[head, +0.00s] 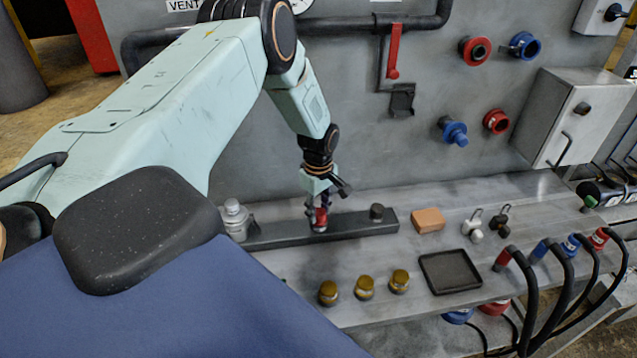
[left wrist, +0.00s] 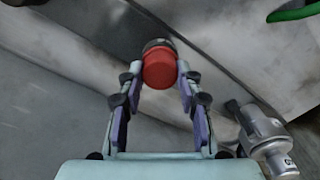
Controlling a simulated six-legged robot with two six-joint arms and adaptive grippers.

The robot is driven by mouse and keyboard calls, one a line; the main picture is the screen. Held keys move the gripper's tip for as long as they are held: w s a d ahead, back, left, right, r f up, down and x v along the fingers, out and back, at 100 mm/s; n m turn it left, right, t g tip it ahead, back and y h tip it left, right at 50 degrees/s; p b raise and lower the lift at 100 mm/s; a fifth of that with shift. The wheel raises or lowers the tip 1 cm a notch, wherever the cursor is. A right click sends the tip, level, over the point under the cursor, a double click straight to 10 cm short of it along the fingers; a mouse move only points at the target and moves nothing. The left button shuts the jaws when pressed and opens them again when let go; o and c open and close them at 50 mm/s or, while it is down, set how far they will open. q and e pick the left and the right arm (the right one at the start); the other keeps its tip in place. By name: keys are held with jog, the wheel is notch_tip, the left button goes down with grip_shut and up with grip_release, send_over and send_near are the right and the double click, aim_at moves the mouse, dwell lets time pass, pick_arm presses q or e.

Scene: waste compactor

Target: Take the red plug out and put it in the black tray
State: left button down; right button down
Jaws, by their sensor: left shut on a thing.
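The red plug (head: 320,217) stands upright at the dark grey bar (head: 358,225) on the bench. My left gripper (head: 318,203) comes down on it from above and is shut on it. In the left wrist view the plug's round red top (left wrist: 160,70) sits between the two fingertips (left wrist: 160,82), with a dark collar behind it. I cannot tell whether the plug is seated in the bar or lifted a little. The black tray (head: 450,271) lies empty on the bench, to the right and nearer. My right gripper does not show.
A grey bottle-like fitting (head: 235,218) stands at the bar's left end and a dark knob (head: 377,212) on its right part. An orange block (head: 428,220) and several brass caps (head: 364,288) lie around the tray. Hoses with red and blue ends (head: 503,259) rise right of it.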

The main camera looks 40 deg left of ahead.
pick_arm(q)
jog(key=shift+r+n+p, duration=0.2)
jog(key=shift+n+p, duration=0.8)
jog(key=shift+f+n, duration=0.1)
jog(key=shift+n, duration=1.4)
jog(key=shift+n, duration=2.5)
jog(key=shift+n, duration=2.6)
